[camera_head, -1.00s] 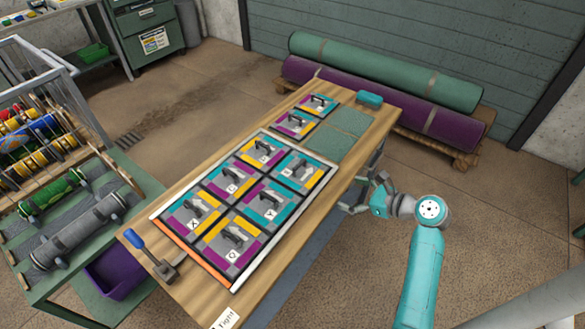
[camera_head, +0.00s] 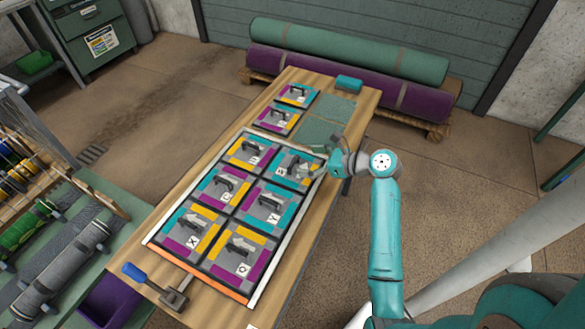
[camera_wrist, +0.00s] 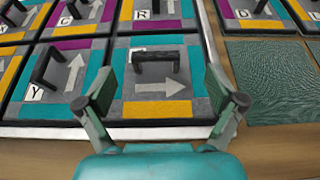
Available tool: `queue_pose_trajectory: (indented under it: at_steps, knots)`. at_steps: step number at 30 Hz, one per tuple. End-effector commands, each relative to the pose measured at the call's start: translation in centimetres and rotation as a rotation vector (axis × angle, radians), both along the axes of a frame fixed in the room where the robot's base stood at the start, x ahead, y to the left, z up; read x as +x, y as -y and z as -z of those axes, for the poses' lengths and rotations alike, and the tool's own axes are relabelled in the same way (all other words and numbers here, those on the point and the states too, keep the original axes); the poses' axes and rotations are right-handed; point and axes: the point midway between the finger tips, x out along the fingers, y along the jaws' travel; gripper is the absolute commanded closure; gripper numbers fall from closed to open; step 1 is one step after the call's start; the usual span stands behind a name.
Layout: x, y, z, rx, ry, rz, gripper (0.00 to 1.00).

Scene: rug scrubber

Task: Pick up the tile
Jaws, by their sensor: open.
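Several square tiles with black handles lie on the table, most in a white-edged tray (camera_head: 264,287). My gripper (camera_head: 311,170) is open over the tray's far right tile (camera_head: 286,178). In the wrist view that tile (camera_wrist: 155,109) has teal sides, a yellow near edge and a grey arrow. Its black handle (camera_wrist: 158,53) stands ahead of and between the spread fingers of my gripper (camera_wrist: 165,88); I see no finger touching it. Its letter is mostly hidden behind the handle. The Y tile (camera_wrist: 62,70) lies to the left and the R tile (camera_wrist: 165,23) beyond.
Two tiles (camera_head: 297,95) lie outside the tray at the far end, beside bare green squares (camera_head: 332,106). A teal block (camera_head: 349,83) sits at the far edge. Rolled rugs (camera_head: 350,50) lie behind the table.

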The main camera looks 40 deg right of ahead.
Motion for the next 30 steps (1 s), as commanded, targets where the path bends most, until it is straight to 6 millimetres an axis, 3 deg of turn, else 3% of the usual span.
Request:
queue_pose_trajectory:
  at_steps: [15,23,25,30]
  knots:
    - [4.3,-2.2,2.3,-0.001,0.002,-0.001,0.06]
    - [4.5,-2.3,2.5,-0.001,0.0,0.001,0.06]
    - [4.5,-2.3,2.5,-0.001,0.0,0.001,0.16]
    - [4.5,-2.3,2.5,-0.001,0.0,0.001,0.59]
